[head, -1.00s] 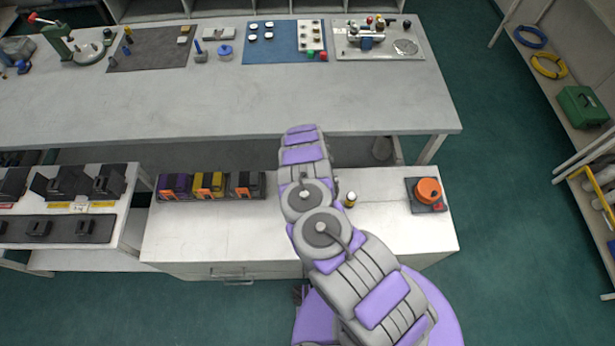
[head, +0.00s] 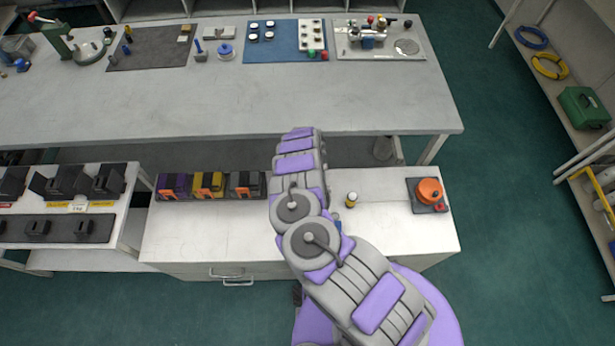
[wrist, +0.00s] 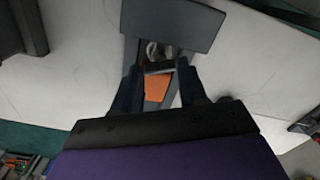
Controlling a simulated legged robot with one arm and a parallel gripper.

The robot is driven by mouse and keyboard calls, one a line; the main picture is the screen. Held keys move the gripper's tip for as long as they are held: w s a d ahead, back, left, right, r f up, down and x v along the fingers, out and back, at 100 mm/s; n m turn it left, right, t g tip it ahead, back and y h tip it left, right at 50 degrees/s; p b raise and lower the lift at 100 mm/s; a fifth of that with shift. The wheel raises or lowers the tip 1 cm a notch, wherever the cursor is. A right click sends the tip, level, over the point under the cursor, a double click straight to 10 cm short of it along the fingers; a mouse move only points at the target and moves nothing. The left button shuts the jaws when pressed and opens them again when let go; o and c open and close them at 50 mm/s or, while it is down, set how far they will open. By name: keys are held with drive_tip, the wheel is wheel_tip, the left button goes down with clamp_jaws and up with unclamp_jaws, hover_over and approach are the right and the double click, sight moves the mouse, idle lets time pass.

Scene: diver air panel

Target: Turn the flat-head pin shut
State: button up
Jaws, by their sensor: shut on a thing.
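My gripper shows from inside in the wrist view (wrist: 158,90), with dark fingers on either side of a small orange piece (wrist: 157,88). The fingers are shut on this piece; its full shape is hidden. Just beyond it are a grey metal loop (wrist: 153,50) and a flat dark grey plate (wrist: 172,20). I cannot tell which part is the flat-head pin. In the head view my arm hides the gripper over the low white cabinet (head: 400,225).
On the cabinet stand a tray of purple, yellow and black units (head: 208,186), a small yellow-banded bottle (head: 351,199) and an orange knob on a grey base (head: 429,190). The long bench (head: 240,100) behind has a clear front half; a valve panel (head: 378,54) lies at its back.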

drive_tip(key=m, duration=0.4)
drive_tip(key=shift+m, duration=0.4)
drive_tip(key=shift+s+a, duration=0.1)
idle(0.3)
drive_tip(key=o, duration=0.9)
drive_tip(key=shift+s+r, duration=0.1)
drive_tip(key=shift+c, duration=0.2)
drive_tip(key=shift+o, duration=1)
